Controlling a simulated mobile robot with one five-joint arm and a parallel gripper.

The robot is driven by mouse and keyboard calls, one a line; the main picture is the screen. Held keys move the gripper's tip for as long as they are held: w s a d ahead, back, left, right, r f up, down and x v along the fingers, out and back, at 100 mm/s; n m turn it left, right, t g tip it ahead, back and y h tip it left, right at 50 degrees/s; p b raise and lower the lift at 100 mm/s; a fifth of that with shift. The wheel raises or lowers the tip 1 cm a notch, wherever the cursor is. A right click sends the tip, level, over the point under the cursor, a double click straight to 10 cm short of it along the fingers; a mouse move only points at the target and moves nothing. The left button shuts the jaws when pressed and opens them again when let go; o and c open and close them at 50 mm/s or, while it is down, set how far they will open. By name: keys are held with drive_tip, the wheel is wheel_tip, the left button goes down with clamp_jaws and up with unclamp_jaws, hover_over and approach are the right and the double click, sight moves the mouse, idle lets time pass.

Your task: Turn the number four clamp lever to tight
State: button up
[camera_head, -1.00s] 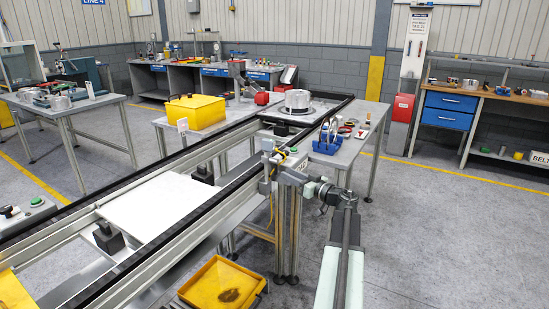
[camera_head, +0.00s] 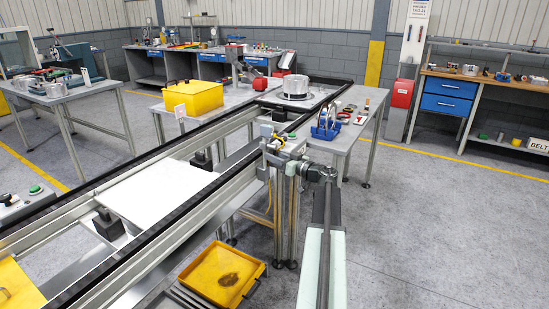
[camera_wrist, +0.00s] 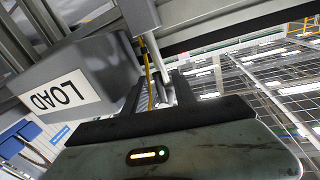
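My gripper (camera_wrist: 160,82) is at the upper end of the side post by the conveyor. In the wrist view its two dark fingers stand apart, with a thin pale rod (camera_wrist: 155,58) showing in the gap between them. I cannot tell whether the rod touches a finger. In the head view my gripper (camera_head: 272,148) is small and partly lost among the fittings. No number four marking is readable, and I cannot single out the number four clamp lever. A round metal housing (camera_head: 295,87) sits on the pallet at the conveyor's far end.
A grey box with a LOAD label (camera_wrist: 58,95) is close to my gripper in the wrist view. A yellow tray (camera_head: 222,274) is low beside the conveyor, whose black-edged rail (camera_head: 120,262) runs alongside. A blue holder (camera_head: 327,127) stands on the grey table. Floor at right is clear.

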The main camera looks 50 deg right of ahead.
clamp_jaws()
drive_tip(key=shift+d+f+n+b, duration=0.15)
drive_tip(key=shift+n+b, duration=0.15)
drive_tip(key=shift+d+n, duration=0.1)
drive_tip(key=shift+n, duration=0.4)
unclamp_jaws()
drive_tip(key=s, duration=0.7)
drive_tip(key=shift+s+d, duration=0.2)
drive_tip(key=shift+s, duration=0.1)
